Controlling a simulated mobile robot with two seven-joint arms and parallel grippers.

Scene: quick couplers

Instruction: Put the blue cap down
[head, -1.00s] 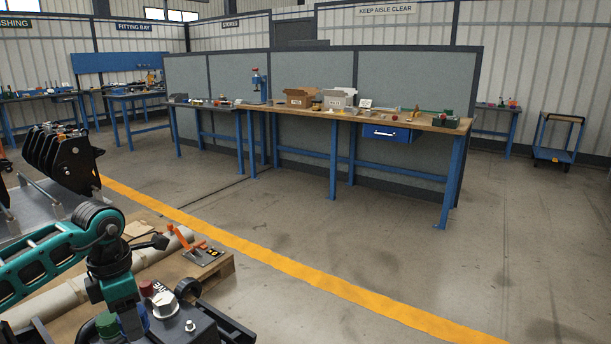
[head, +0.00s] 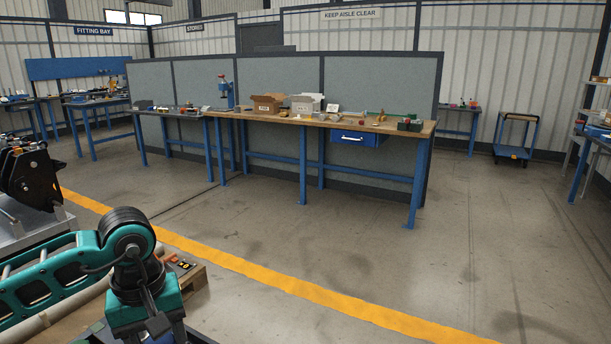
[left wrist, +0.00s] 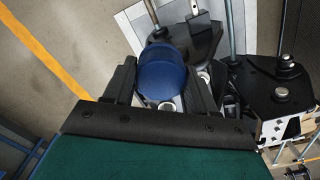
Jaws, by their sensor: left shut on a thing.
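The blue cap (left wrist: 163,76) sits between the two dark fingers of my left gripper (left wrist: 160,84) in the left wrist view. The gripper is shut on it. Under and beyond the cap are black and pale metal parts, and I cannot tell whether it touches them. In the head view my left arm comes in at the lower left. Its gripper and the cap are not clearly seen there. My right gripper is in neither view.
A long workbench (head: 385,127) with a blue drawer (head: 358,138) and cardboard boxes (head: 268,104) stands across the aisle. A blue trolley (head: 512,153) is at the right. A yellow line (head: 265,275) crosses the open floor. A black-plated assembly (left wrist: 268,90) is right of the cap.

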